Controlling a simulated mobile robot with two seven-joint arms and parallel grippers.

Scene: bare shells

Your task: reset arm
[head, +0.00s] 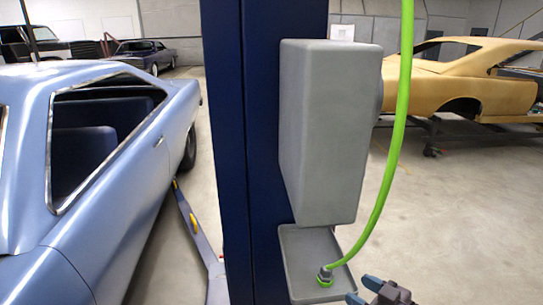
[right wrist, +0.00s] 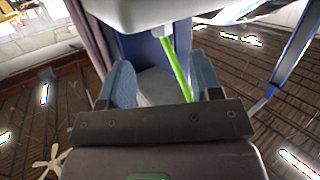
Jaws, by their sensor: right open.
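My right gripper (head: 362,290) is at the bottom edge of the head view, just right of a small grey tray (head: 291,262) on a blue post. Its blue fingers are apart with nothing held between them. In the right wrist view the open fingers (right wrist: 163,82) show on both sides, and a green hose (right wrist: 178,70) appears beyond them. In the head view the green hose (head: 385,190) hangs down and its end fitting (head: 325,278) rests in the tray. The fingers are apart from the fitting. My left gripper is not in view.
The blue post (head: 265,120) carries a grey box (head: 325,140) above the tray. A light blue car (head: 100,200) stands close on the left, with a lift arm (head: 198,235) beside it. A tan car shell (head: 460,85) stands back right.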

